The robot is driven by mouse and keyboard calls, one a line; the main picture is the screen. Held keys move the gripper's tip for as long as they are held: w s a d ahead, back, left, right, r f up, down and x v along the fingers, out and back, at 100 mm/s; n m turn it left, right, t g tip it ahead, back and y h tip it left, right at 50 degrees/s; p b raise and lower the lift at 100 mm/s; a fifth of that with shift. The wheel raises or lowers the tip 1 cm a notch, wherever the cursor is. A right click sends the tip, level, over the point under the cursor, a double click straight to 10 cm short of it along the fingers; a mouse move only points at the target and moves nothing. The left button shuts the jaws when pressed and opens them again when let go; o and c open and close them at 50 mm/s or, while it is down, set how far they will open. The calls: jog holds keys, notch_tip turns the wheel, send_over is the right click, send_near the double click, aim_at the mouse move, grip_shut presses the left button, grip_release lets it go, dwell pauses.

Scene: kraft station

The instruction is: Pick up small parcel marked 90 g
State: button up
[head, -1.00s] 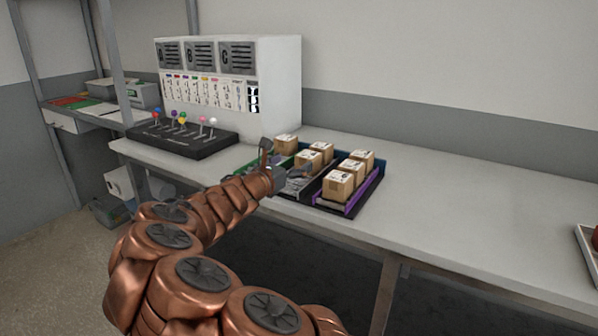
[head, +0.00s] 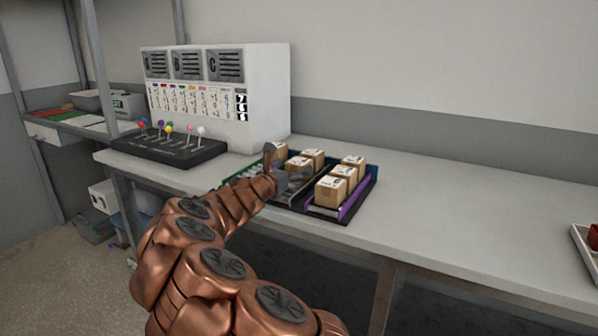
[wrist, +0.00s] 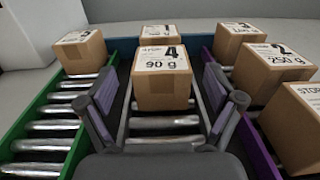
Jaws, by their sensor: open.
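The small parcel marked 90 g (wrist: 162,88) is a brown cardboard box with a white label reading 4 and 90 g. It sits on the rollers of the middle lane, with another parcel (wrist: 159,33) behind it. My gripper (wrist: 165,103) is open, with one finger to the left and one to the right of the parcel's near end. Gaps show between the fingers and the box. In the head view, my gripper (head: 288,180) is over the near part of the middle lane and partly hides the parcel (head: 297,164).
The left green-walled lane (wrist: 22,112) holds one parcel (wrist: 82,50). The right purple-walled lane (wrist: 256,148) holds several parcels, one marked 250 g (wrist: 272,70). A white cabinet (head: 270,95) and a lever panel (head: 170,148) stand left on the bench.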

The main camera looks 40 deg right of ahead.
aim_at(302, 159)
jog(key=shift+x, duration=2.65)
jog(key=shift+s, duration=0.1)
jog(key=shift+c, duration=0.4)
jog(key=c, duration=1.1)
